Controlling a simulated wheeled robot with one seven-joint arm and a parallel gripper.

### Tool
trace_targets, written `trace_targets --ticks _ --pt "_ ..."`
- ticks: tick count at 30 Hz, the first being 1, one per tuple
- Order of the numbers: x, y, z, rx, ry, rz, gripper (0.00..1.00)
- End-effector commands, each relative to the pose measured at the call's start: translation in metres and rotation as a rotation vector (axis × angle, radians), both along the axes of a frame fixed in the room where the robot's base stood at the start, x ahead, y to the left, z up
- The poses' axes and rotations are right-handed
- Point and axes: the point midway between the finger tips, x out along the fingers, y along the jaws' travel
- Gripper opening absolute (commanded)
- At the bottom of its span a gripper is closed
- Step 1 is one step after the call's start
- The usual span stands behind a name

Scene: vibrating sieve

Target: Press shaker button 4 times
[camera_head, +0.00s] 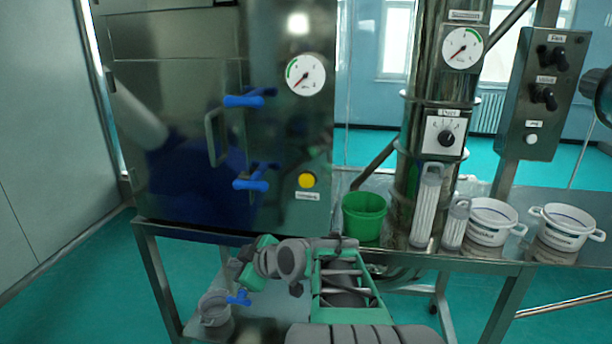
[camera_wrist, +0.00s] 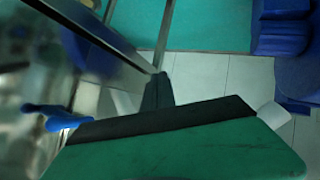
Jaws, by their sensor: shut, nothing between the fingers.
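A round yellow button (camera_head: 307,180) sits low on the front of the steel cabinet, above a small label too small to read. A white button (camera_head: 531,139) is on the grey control box at the right, also with an unreadable label. I cannot tell from the labels which is the shaker button. My gripper (camera_wrist: 157,90) is shut and empty; its dark fingertips show past the green body in the wrist view. In the head view my arm is low in front of the cabinet, below the yellow button and apart from it. Neither button is identifiable in the wrist view.
Blue valve handles (camera_head: 250,183) stick out of the cabinet left of the yellow button. A green bucket (camera_head: 364,216), clear cylinders (camera_head: 426,207) and white tubs (camera_head: 491,219) stand on the steel bench at right. A blue handle (camera_wrist: 55,119) is near my gripper in the wrist view.

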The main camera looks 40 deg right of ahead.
Motion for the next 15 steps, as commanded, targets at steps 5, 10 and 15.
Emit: trace_targets --ticks 5,10,15 --pt "-0.006 -0.105 0.063 -0.187 -0.319 -0.046 0.0" --pt "-0.028 -0.159 0.098 -0.32 -0.478 -0.107 0.0" --pt "-0.034 -0.171 0.106 -0.356 -0.515 -0.124 0.0"
